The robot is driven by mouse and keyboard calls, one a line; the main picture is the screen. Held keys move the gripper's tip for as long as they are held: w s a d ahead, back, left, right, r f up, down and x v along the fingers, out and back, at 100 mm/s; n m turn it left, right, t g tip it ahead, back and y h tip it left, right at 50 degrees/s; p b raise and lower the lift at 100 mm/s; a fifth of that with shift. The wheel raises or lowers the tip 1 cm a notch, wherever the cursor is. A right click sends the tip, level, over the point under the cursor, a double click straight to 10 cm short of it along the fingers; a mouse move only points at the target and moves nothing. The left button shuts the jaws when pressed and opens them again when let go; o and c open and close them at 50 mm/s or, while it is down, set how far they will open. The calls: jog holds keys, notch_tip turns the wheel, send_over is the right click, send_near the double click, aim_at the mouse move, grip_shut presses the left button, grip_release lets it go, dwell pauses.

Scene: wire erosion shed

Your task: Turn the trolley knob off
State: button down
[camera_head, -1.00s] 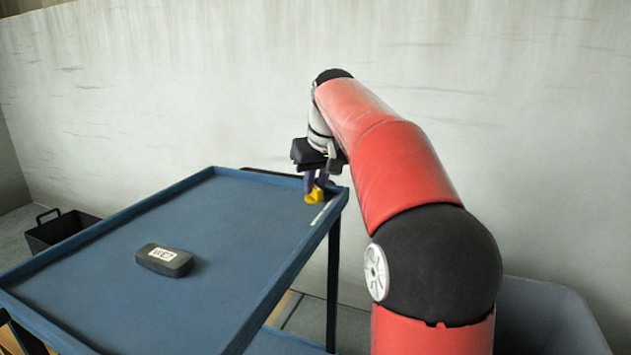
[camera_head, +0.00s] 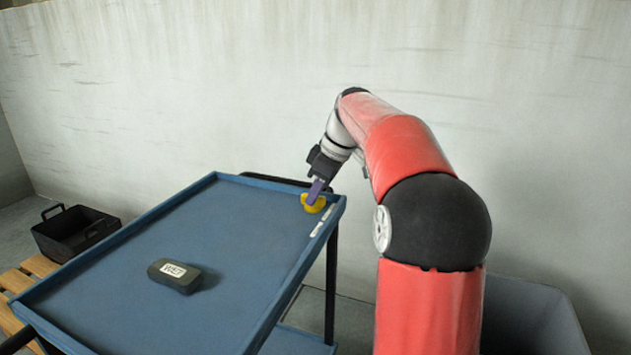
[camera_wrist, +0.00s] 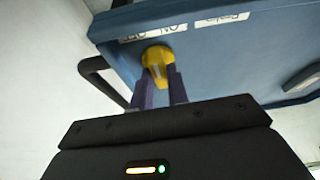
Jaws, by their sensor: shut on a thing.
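The yellow trolley knob (camera_head: 313,204) sits at the far right corner of the blue trolley (camera_head: 150,240). My gripper (camera_head: 317,192) comes down on it from the upper side, tilted, with its purple fingers around it. In the wrist view the knob (camera_wrist: 157,62) has a pale pointer mark and shows between the ends of my gripper's fingers (camera_wrist: 160,85). White labels (camera_wrist: 160,32) lie beside the knob; one seems to read "NO" upside down in that view, and the others are hard to read. Part of the knob is hidden by the fingers.
A dark block labelled "WET" (camera_head: 174,275) lies on the trolley top. A black handled crate (camera_head: 75,232) stands to the left near wooden slats (camera_head: 22,276). A grey bin (camera_head: 530,315) is at the lower right. A pale wall (camera_head: 240,90) stands behind.

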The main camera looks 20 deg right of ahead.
aim_at(327, 205)
jog(key=n+g+p, duration=0.1)
jog(key=n+p, duration=0.1)
jog(key=n+y+p, duration=0.1)
jog(key=n+p, duration=0.1)
jog(key=n, duration=0.1)
jog(key=shift+w+d+r+g, duration=0.1)
jog(key=shift+w+r+g, duration=0.1)
jog(key=shift+g, duration=0.2)
jog(key=shift+f+n+g+p, duration=0.15)
jog(key=shift+n+g+p, duration=0.45)
jog(key=shift+n+p, duration=0.9)
jog(key=shift+n, duration=0.4)
jog(key=c, duration=1.4)
grip_release()
jog(key=shift+o, duration=0.2)
jog(key=v, duration=0.7)
jog(key=shift+d+r, duration=0.2)
jog(key=shift+r, duration=0.1)
